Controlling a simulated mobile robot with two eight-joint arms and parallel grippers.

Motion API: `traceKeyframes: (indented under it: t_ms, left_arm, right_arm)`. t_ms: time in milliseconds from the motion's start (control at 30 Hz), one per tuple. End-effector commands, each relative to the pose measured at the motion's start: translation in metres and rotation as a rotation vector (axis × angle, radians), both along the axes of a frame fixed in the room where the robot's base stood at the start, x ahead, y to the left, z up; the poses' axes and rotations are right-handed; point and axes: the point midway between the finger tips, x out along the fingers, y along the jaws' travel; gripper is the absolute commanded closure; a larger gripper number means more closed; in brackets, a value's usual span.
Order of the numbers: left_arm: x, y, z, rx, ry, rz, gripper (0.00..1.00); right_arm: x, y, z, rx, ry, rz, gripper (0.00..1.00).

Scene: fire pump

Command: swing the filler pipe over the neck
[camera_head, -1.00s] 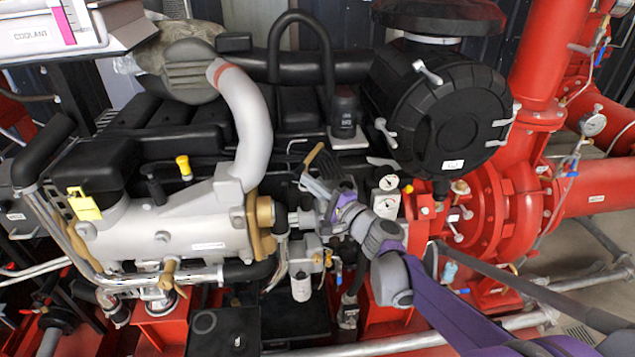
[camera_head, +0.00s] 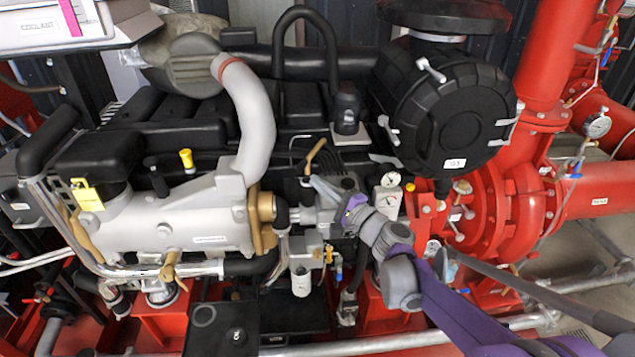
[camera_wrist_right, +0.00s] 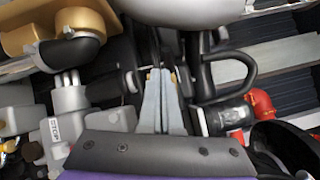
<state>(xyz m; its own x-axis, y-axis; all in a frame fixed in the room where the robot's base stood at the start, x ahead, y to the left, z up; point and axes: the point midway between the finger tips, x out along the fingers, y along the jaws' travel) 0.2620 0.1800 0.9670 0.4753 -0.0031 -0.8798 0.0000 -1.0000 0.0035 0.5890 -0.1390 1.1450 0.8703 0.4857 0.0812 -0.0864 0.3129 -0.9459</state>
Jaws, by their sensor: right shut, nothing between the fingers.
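My right gripper (camera_head: 318,183) shows mid-picture in the head view, its pale fingers pointing up and left between the engine and the gauges. In the right wrist view its fingers (camera_wrist_right: 156,78) are together, with nothing held. A slim brass-coloured lever or pipe (camera_head: 315,151) stands just above the fingertips in the head view; I cannot tell if they touch. I cannot tell for certain which part is the filler pipe. A black box marked with a small label has a round opening or cap (camera_head: 204,317), possibly the neck. My left gripper is not in view.
A grey bent pipe (camera_head: 252,110) and grey manifold (camera_head: 165,235) stand left of the gripper. A large black round housing (camera_head: 445,115) is above right. Gauges (camera_head: 389,185) sit close beside my wrist. Red pump casing (camera_head: 520,205) stands at right. Room around the gripper is tight.

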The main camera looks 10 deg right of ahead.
Motion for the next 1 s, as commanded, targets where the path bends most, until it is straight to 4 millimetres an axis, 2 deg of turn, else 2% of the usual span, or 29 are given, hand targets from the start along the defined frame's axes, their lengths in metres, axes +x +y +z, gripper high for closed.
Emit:
traceKeyframes:
  t_ms: [200,400,600,1000]
  left_arm:
    - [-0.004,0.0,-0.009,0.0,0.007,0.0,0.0]
    - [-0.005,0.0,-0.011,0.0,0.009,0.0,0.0]
    - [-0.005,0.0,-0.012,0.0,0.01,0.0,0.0]
    - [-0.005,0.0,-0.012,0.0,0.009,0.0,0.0]
  right_arm:
    - [-0.048,0.017,-0.008,-0.001,0.002,-0.003,1.0]
    - [-0.08,0.03,-0.01,0.0,0.002,-0.005,1.0]
    - [-0.093,0.035,-0.011,-0.001,0.002,-0.007,1.0]
    - [-0.094,0.035,-0.011,-0.001,0.001,-0.008,1.0]
